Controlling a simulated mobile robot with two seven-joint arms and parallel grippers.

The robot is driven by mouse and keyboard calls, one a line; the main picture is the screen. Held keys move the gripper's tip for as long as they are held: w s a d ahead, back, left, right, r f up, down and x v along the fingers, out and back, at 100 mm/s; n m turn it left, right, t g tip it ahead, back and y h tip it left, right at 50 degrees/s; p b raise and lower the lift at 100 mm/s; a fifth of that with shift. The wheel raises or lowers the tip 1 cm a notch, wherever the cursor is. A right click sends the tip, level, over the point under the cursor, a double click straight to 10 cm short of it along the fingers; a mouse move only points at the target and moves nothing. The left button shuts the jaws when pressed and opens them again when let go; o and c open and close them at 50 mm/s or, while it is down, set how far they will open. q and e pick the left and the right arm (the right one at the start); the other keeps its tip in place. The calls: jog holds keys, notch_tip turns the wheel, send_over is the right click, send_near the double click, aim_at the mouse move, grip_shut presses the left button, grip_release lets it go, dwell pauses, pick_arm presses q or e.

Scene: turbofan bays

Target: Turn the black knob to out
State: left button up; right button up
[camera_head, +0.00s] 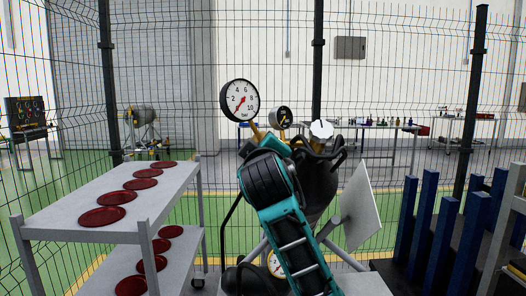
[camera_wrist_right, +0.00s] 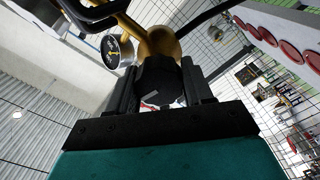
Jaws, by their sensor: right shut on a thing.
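In the right wrist view the black knob (camera_wrist_right: 160,82) sits between the two dark fingers of my right gripper (camera_wrist_right: 159,88), which is shut on it. A brass valve body (camera_wrist_right: 163,42) is just beyond the knob. In the head view my teal and black right arm reaches up to the brass fittings and hides the knob and fingertips. A large white gauge (camera_head: 240,100) with a red needle stands above, and a smaller dark gauge (camera_head: 281,117) is right of it. I cannot read any mark on the knob. My left gripper is not in view.
A dark cylinder (camera_head: 321,184) with a silver top stands just behind my arm. A white tilted panel (camera_head: 359,207) is to its right. A grey shelf cart (camera_head: 72,211) with several red discs is at left. Blue posts (camera_head: 440,240) stand at right; wire fencing runs behind.

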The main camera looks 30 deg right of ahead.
jog(key=shift+n, duration=1.2)
jog(key=o, duration=1)
jog(key=shift+a, duration=0.1)
jog(key=v, duration=1.3)
jog(key=shift+b, duration=0.3)
jog(key=shift+w+f, duration=0.1)
